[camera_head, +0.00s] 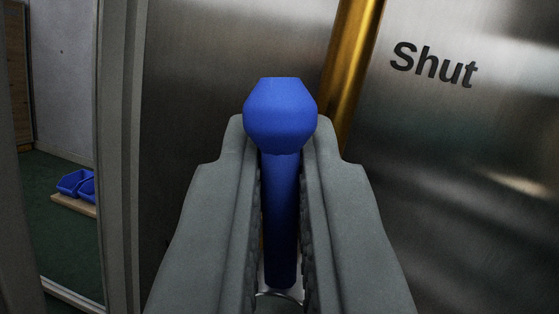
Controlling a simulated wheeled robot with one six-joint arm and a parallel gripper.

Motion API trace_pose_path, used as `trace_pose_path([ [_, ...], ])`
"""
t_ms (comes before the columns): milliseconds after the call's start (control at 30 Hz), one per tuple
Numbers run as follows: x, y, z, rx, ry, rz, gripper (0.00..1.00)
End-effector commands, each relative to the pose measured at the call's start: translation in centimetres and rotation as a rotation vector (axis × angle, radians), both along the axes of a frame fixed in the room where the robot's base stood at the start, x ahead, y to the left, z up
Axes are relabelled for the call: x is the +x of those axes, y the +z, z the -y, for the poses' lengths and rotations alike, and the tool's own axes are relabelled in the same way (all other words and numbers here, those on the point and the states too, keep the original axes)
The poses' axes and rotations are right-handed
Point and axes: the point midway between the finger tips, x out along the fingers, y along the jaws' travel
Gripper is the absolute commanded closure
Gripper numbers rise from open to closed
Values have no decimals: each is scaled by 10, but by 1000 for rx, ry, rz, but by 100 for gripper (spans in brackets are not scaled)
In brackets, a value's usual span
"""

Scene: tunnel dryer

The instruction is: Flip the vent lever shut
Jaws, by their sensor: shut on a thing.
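The vent lever (280,115) is a blue handle with a faceted knob and a straight shaft. My gripper (280,145) is shut on the lever, with one grey finger on each side of the shaft. The knob sticks out beyond the fingertips. The lever's lower end and its pivot are hidden between the fingers. Behind it is a brushed metal panel (220,60) with the black word "Shut" (434,65) to the right of the lever. A brass-coloured strip (350,65) runs slanted between the lever and the word.
A grey frame edge (118,150) stands at the left. Beyond it are a green floor (60,235) and blue bins (76,184) on a wooden board (75,204). The panel face right of the lever looks clear.

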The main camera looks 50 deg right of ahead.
Motion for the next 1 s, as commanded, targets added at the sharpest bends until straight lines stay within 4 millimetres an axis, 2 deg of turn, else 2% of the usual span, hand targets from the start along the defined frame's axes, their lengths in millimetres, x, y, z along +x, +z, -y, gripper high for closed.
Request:
trace_pose_path([
  [400,-7,-2,4,111,-1,161,100],
  [967,-8,-2,5,129,-1,186,100],
  [1000,-8,-2,5,129,-1,186,89],
])
